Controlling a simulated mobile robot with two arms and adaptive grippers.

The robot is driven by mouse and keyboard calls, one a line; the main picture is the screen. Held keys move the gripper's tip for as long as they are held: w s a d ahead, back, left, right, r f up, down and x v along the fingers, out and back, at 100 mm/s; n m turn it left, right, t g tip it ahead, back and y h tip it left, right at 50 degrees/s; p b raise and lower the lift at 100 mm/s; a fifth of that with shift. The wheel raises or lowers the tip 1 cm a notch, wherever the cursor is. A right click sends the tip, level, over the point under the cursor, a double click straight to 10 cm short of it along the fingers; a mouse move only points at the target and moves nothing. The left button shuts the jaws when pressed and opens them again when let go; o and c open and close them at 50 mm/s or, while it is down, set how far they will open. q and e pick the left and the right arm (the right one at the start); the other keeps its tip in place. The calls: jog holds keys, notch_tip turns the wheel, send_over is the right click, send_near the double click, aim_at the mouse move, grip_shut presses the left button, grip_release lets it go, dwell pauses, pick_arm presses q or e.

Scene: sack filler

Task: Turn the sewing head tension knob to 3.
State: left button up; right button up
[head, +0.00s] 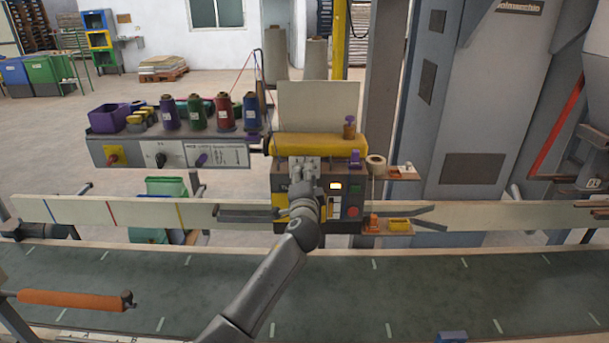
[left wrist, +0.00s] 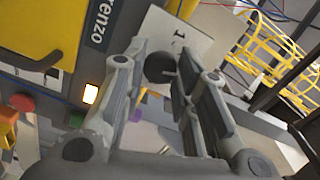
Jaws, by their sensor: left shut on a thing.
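The sewing head (head: 344,143) is a yellow-topped dark box in the middle of the head view. In the left wrist view its yellow cover (left wrist: 50,25) is at the upper left. The tension knob (left wrist: 159,67) is a dark round knob before a white dial plate (left wrist: 183,38) with a "1" mark. My left gripper (head: 305,178) is at the front of the sewing head and hides the knob in the head view. In the left wrist view my left gripper (left wrist: 163,72) is shut on the knob. The knob's pointer and setting cannot be read. My right gripper is not in view.
A lit indicator (head: 335,186) and a red button (head: 353,211) are right of my gripper. A panel (head: 185,152) with other knobs and thread spools stands to the left. A small shelf (head: 398,172) juts out to the right.

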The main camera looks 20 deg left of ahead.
pick_arm(q)
jog(key=shift+m+p, duration=0.4)
jog(key=shift+m, duration=1)
jog(key=o, duration=1.1)
jog(key=shift+c, duration=0.2)
jog(key=v, duration=1.2)
